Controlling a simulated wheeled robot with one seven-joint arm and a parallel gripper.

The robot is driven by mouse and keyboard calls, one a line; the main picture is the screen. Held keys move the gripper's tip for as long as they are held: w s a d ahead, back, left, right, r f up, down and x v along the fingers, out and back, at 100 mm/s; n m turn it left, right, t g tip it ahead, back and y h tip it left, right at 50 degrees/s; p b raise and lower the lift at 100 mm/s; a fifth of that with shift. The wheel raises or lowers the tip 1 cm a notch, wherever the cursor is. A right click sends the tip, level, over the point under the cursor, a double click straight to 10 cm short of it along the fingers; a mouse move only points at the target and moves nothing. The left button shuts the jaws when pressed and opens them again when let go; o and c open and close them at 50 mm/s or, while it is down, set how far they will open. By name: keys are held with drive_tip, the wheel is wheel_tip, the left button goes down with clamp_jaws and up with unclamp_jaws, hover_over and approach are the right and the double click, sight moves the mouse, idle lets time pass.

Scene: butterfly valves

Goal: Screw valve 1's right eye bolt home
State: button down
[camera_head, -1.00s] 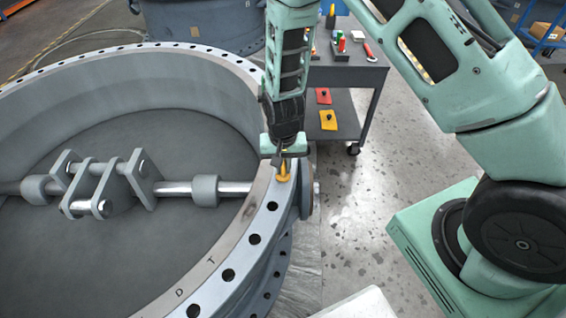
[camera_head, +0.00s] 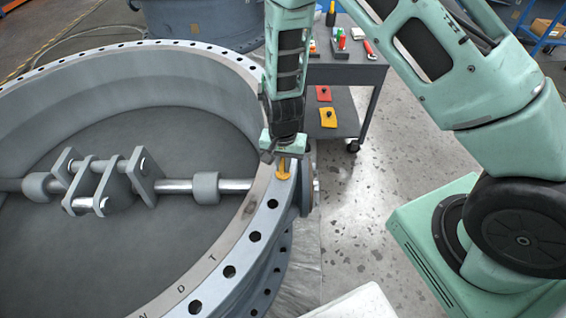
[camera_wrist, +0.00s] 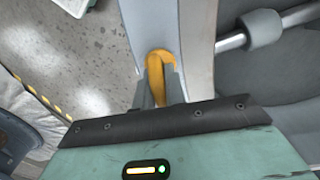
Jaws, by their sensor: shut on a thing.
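Valve 1 is the large grey ring (camera_head: 217,250) with a flange full of bolt holes, seen at the left of the head view. Its right eye bolt (camera_head: 283,172) is yellow-orange and stands on the flange's right side. My gripper (camera_head: 283,157) is above the flange, pointing down. In the wrist view the gripper (camera_wrist: 163,95) is shut on the eye bolt (camera_wrist: 158,72), with fingers around its ring. The bolt's thread is hidden, so I cannot tell how deep it sits.
Inside the ring are a grey disc (camera_head: 190,140) and a shaft with brackets (camera_head: 110,185). A dark cart (camera_head: 345,75) with tools and coloured pieces stands behind, right of the valve. Another grey valve (camera_head: 200,25) is at the back. Speckled floor is open at right.

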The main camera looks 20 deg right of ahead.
drive_tip(key=c, duration=1.5)
unclamp_jaws()
drive_tip(key=shift+o, duration=0.2)
drive_tip(key=shift+r, duration=0.1)
wheel_tip(320, 180, up, 17)
drive_tip(key=p, duration=0.1)
drive_tip(key=shift+r, duration=0.15)
